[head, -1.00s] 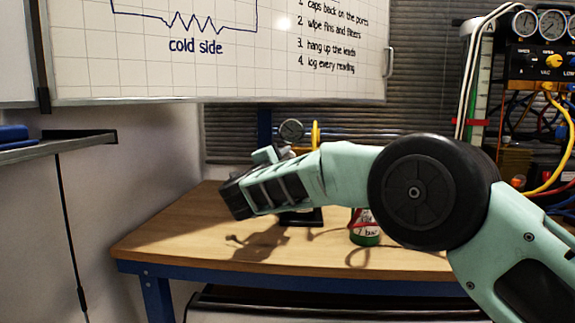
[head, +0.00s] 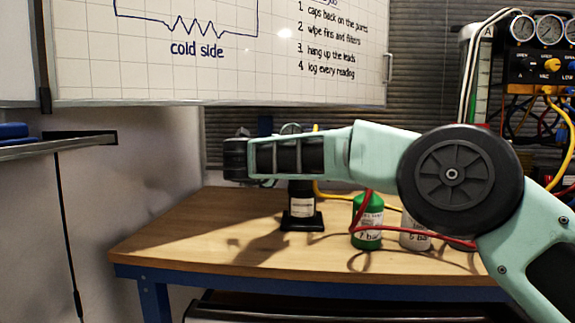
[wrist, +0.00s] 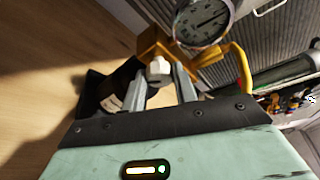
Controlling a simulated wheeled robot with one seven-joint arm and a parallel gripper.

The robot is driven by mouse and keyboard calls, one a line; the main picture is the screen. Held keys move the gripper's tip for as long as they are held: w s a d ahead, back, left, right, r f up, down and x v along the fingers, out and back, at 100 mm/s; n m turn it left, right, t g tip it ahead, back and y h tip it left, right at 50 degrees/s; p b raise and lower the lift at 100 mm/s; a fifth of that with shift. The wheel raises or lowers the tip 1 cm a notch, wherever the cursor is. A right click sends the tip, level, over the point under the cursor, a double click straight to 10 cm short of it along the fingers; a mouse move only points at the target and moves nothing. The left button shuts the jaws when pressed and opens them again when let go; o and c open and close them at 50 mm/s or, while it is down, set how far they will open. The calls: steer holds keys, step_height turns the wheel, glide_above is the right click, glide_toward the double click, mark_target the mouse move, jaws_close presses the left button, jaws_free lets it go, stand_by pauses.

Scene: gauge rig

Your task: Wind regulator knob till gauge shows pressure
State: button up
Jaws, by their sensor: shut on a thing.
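The gauge (wrist: 203,20) is a round white dial with a dark needle, at the top of the wrist view; its reading is too small to tell. In the head view only the gauge's top (head: 290,128) shows above my arm. Below the gauge in the wrist view is the orange-yellow regulator body (wrist: 152,43). The pale regulator knob (wrist: 158,67) sticks out from it towards my gripper (wrist: 163,77). My gripper is shut on the knob, one finger on each side. In the head view my arm hides the knob and the fingers.
A black stand (head: 302,221) with a labelled dark body stands on the wooden bench (head: 190,235). A green can (head: 368,222) and a grey can (head: 412,236) stand to its right, with a red hose. A yellow hose (wrist: 247,72) runs beside the regulator. The bench's left part is clear.

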steer(key=shift+m+g, duration=0.3)
steer(key=shift+m, duration=0.3)
steer(key=shift+y, duration=0.4)
steer(key=o, duration=1)
steer(key=v, duration=1.7)
steer(key=shift+s+a, duration=0.1)
steer(key=shift+s, duration=0.1)
